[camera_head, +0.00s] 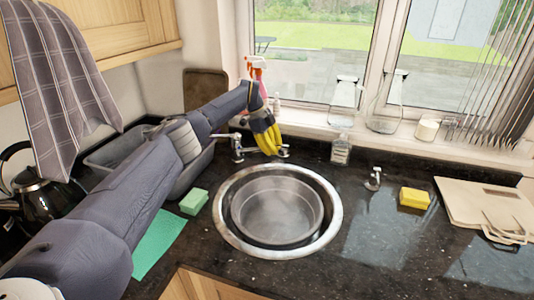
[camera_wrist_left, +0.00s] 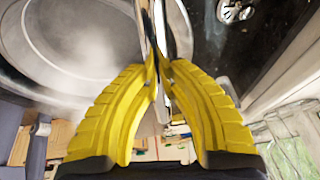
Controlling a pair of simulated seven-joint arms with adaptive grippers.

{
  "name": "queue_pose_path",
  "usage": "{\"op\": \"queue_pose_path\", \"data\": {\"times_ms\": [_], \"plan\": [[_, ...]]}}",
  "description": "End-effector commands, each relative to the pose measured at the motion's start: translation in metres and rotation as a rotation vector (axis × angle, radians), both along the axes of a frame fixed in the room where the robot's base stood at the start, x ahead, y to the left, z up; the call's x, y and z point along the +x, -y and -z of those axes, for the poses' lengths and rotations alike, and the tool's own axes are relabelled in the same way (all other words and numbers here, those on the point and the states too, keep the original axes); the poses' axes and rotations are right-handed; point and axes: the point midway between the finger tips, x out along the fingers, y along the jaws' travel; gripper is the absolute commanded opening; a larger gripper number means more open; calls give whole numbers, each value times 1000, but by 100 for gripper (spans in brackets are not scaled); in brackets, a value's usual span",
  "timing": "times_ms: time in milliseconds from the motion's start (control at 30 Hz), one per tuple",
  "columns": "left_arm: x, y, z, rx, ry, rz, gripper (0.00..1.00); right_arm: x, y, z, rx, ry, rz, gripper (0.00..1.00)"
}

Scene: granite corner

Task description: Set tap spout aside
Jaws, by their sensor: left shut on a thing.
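My left gripper (camera_head: 268,140) reaches in from the left and is at the tap behind the round sink (camera_head: 222,236). Its yellow fingers hide most of the tap spout in the head view; the tap base (camera_head: 238,150) shows just left of them. In the left wrist view the yellow fingers (camera_wrist_left: 160,75) are shut on the shiny metal tap spout (camera_wrist_left: 158,25), which runs up between the fingertips. The sink bowl (camera_wrist_left: 90,70) lies to the left there. My right gripper is not in view.
Green sponge (camera_head: 194,202) and green cloth (camera_head: 158,245) lie left of the sink. A grey tub (camera_head: 115,148) and black kettle (camera_head: 45,205) are behind my arm. The front right worktop is clear.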

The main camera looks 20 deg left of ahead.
Motion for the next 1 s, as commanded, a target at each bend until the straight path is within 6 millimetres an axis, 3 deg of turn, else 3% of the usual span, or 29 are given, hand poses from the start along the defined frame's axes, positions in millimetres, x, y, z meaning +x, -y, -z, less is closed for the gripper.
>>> {"op": "queue_pose_path", "data": {"times_ms": [333,867,900,1000], "plan": [[24,0,-2,0,3,-135,0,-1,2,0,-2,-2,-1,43],[28,-1,-2,-1,3,-159,0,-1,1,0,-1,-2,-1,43],[28,-1,-1,-1,3,-159,19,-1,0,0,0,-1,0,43],[28,-1,-1,-1,3,-159,31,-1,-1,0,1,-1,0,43]]}}
